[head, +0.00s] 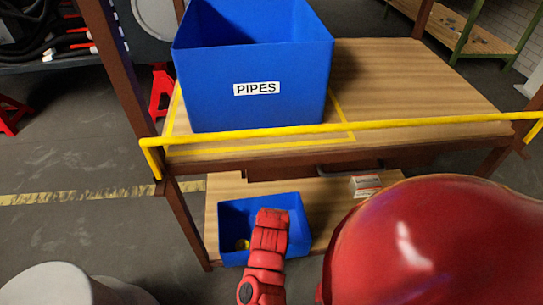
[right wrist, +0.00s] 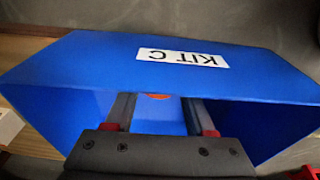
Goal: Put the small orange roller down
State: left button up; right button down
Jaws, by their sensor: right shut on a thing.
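In the right wrist view, my right gripper (right wrist: 157,100) points into a blue bin labelled KIT C (right wrist: 95,62). Its two fingers are apart by the width of what they hold. A small sliver of the orange roller (right wrist: 155,96) shows between them; the rest is hidden by the gripper body. In the head view, my red right arm reaches down over the small blue bin (head: 229,212) on the lower shelf, and the gripper itself is hidden behind the arm. I cannot tell whether the roller touches the bin floor. My left gripper is not in view.
A yellow piece (head: 242,244) lies in the small bin. A big blue bin labelled PIPES (head: 215,92) stands on the upper shelf (head: 410,90), behind a yellow rail (head: 330,128). A small white and red box (head: 365,184) is on the lower shelf, right of the small bin.

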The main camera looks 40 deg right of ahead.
jog(key=shift+f+b, duration=0.35)
jog(key=shift+f, duration=0.2)
jog(key=shift+c, duration=1.2)
grip_release()
jog(key=shift+r, duration=0.1)
notch_tip(320, 180, up, 13)
jog(key=s+p, duration=0.1)
jog(key=p, duration=0.5)
jog(key=shift+s+a, duration=0.3)
jog(key=shift+a, duration=0.15)
